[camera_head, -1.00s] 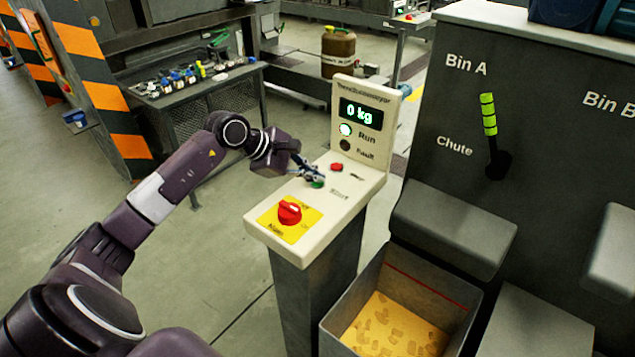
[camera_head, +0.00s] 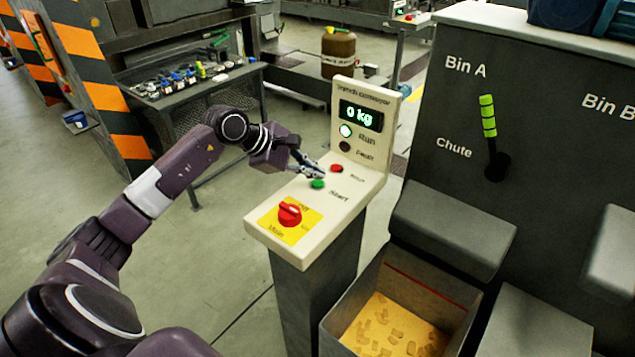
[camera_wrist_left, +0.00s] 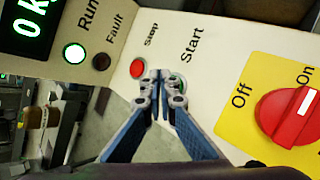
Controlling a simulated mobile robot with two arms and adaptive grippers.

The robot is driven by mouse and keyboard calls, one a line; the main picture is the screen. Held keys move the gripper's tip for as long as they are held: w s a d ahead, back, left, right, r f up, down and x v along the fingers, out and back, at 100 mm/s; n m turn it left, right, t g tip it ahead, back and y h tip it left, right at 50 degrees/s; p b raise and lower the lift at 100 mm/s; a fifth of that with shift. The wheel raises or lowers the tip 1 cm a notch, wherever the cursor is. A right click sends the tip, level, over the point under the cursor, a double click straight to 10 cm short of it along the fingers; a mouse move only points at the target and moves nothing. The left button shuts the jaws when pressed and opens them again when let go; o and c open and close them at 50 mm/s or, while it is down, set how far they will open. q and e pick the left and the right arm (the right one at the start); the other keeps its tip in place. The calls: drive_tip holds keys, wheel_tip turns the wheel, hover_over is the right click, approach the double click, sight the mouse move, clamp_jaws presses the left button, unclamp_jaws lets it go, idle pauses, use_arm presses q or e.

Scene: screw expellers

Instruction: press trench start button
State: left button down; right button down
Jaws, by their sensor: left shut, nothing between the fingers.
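The control panel (camera_head: 258,226) is a cream, sloped box on a dark post, with an upright back. Its green Start button (camera_head: 317,184) shows clear in the head view; in the wrist view the fingers hide most of it. The red Stop button (camera_head: 337,168) sits just behind it. My left gripper (camera_head: 320,172) is shut and empty, its tips just above and beside the green button, seemingly apart from it. In the wrist view its closed tips (camera_wrist_left: 158,73) lie between Stop and Start. The Run lamp (camera_head: 345,130) is lit; the Fault lamp (camera_head: 345,146) is dark. My right gripper is out of view.
The display (camera_head: 360,115) reads 0 kg. A red rotary main switch (camera_head: 289,213) on a yellow plate sits at the panel's front. To the right are an open bin (camera_head: 350,312) with yellowish contents and a dark machine with a green-handled lever (camera_head: 488,115). A workbench stands behind.

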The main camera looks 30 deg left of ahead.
sight(315, 184)
use_arm(q)
drive_tip(key=shift+r, duration=0.1)
drive_tip(key=shift+r+p, duration=1.15)
drive_tip(key=shift+r, duration=1.3)
drive_tip(key=shift+f, duration=0.1)
